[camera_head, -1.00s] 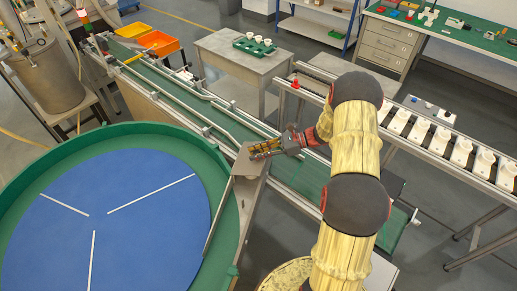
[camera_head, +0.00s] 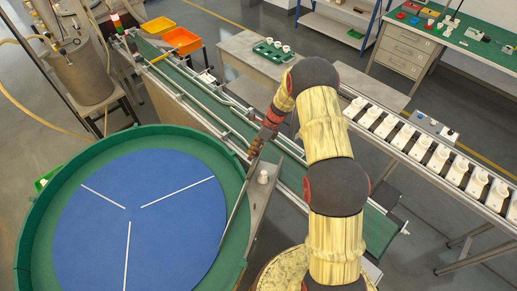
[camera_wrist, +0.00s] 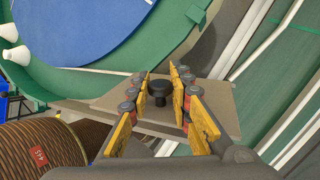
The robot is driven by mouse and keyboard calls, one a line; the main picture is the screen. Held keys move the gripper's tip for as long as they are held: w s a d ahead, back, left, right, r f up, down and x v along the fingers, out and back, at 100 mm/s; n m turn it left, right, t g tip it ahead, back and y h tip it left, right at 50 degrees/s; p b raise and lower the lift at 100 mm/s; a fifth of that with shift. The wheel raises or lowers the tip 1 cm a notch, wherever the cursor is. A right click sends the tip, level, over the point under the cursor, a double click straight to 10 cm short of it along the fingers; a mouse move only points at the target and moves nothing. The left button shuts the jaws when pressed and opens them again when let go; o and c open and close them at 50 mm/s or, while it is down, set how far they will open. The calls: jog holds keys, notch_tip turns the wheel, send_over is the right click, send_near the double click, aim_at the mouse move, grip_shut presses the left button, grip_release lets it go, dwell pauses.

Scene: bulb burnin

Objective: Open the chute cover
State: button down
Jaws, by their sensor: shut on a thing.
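The chute cover (camera_wrist: 215,100) is a flat grey-brown plate with a dark round knob (camera_wrist: 158,90), filling the middle of the wrist view. My gripper (camera_wrist: 160,100) is shut on the knob, one yellow finger on each side. In the head view, my gripper (camera_head: 255,150) is beside the turntable's right rim, above the far end of the grey chute (camera_head: 258,205). The cover is hard to make out there, largely hidden by the gripper and arm. A white bulb (camera_head: 263,177) shows on the uncovered chute.
The blue turntable (camera_head: 170,225) with its green rim is to the left. A green conveyor (camera_head: 190,85) with rails runs behind the chute. White holders (camera_head: 405,135) line a rack at right.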

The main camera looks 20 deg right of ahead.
jog(key=shift+w+a+f+m+g+h+p, duration=0.2)
jog(key=shift+w+a+g+h+p, duration=0.2)
jog(key=shift+w+a+g+h, duration=0.4)
jog(key=shift+w+a+f+m+g+h+p, duration=0.2)
jog(key=shift+w+a+g+h+p, duration=0.2)
jog(key=shift+w+a+g+h, duration=0.4)
jog(key=shift+s, duration=0.1)
jog(key=c, duration=1.6)
grip_release()
jog(key=shift+c, duration=0.2)
jog(key=v, duration=1.2)
jog(key=shift+a, duration=0.1)
jog(key=shift+c, duration=0.2)
